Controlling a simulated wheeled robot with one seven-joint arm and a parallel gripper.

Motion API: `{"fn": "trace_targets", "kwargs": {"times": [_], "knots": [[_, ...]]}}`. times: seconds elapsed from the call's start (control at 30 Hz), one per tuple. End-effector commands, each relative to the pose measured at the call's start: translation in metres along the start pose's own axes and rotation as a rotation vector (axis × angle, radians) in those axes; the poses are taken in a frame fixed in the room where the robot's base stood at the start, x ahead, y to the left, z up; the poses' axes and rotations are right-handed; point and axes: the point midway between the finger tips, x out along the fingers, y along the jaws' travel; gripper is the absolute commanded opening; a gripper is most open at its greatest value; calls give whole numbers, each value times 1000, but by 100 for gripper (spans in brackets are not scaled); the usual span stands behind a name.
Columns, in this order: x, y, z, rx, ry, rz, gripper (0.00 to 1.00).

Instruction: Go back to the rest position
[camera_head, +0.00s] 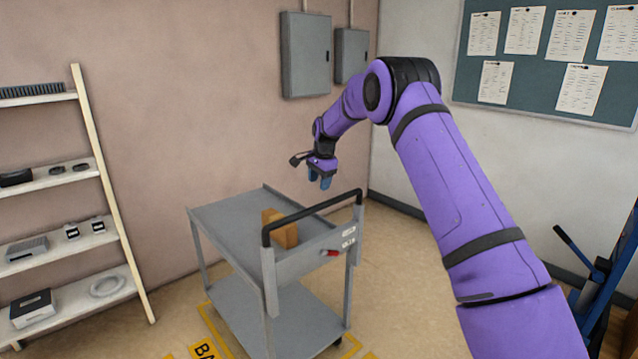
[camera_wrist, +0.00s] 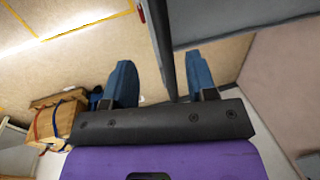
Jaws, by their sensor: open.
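My purple arm reaches out over the room in the head view. My gripper (camera_head: 320,181) hangs beyond the right far corner of the grey cart, above the level of its top. In the wrist view my gripper (camera_wrist: 160,84) shows two blue fingers wide apart with nothing between them. The edge of the cart (camera_wrist: 163,45) runs just beyond the fingers; whether it is touched cannot be told, but it looks apart.
The grey cart (camera_head: 225,215) carries an orange-brown block (camera_head: 285,236) behind its black handle. A shelf rack (camera_head: 60,180) stands left, a blue jack-like device (camera_head: 600,270) right. A wooden crate (camera_wrist: 55,120) shows in the wrist view. Floor right of the cart is clear.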

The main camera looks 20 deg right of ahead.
Motion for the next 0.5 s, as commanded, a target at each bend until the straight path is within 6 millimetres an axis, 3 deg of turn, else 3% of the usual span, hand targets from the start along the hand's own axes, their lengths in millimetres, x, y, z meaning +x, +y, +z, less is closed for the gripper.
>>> {"fn": "trace_targets", "kwargs": {"times": [0.27,0.37,0.5], "knots": [[-5,1,1,-6,2,-2,52],[-23,5,6,-33,6,-9,52],[-70,19,20,-110,19,-24,52]]}}
